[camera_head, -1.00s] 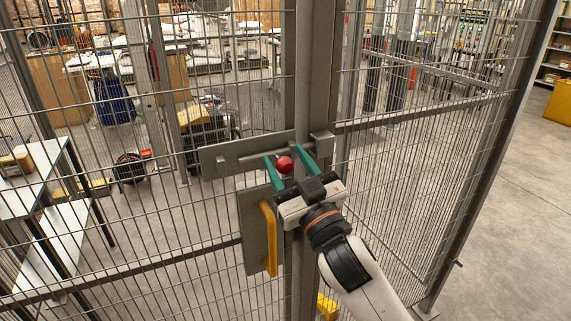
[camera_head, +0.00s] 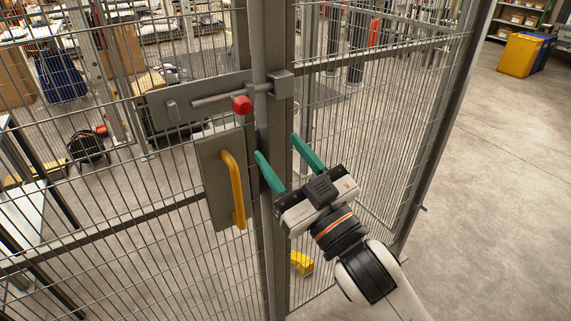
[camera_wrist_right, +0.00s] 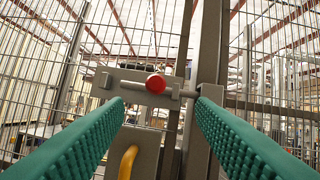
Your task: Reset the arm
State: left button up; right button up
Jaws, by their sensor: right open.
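My right gripper (camera_head: 276,157) is open and empty in the head view, its two green fingers spread in front of the fence post. It is below and to the right of the red knob (camera_head: 242,105) on the sliding bolt (camera_head: 215,99), and apart from it. The bolt runs across a grey plate into a bracket (camera_head: 282,85) on the post. The yellow door handle (camera_head: 233,188) is left of the gripper. In the right wrist view, the red knob (camera_wrist_right: 156,83) shows beyond the spread fingers, with nothing between them. My left gripper is not in view.
The wire mesh fence (camera_head: 380,130) and its grey post (camera_head: 270,200) stand close in front of my right arm. A yellow object (camera_head: 301,263) is low near the post. Open concrete floor (camera_head: 480,200) lies to the right, with yellow (camera_head: 520,54) and blue bins behind.

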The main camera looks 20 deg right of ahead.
dwell(0.3)
jog(key=w+d+f+m+g+h, duration=0.15)
jog(key=w+f, duration=0.35)
jog(key=f, duration=0.8)
jog(key=w+d+f+g+h, duration=0.1)
jog(key=w+f+g+h, duration=0.25)
jog(key=f, duration=0.95)
jog(key=s+d+f+m+g+h, duration=0.1)
jog(key=s+d+f+g, duration=0.1)
jog(key=f, duration=1)
jog(key=s+d+f+g+h, duration=0.1)
jog(key=s+d+f+g, duration=0.2)
jog(key=f, duration=0.9)
jog(key=s+d+f+g+h, duration=0.15)
jog(key=s+f+g, duration=0.25)
jog(key=s+f, duration=0.95)
jog(key=s+d+f+g+y, duration=0.1)
jog(key=s+d+f+g, duration=0.2)
jog(key=s+f, duration=1)
jog(key=s+d+f+m+g, duration=0.1)
jog(key=s+f+g, duration=0.1)
jog(key=s, duration=1.2)
jog(key=shift+s+f+g+h, duration=0.2)
jog(key=shift+g+h, duration=0.2)
jog(key=shift+h, duration=0.05)
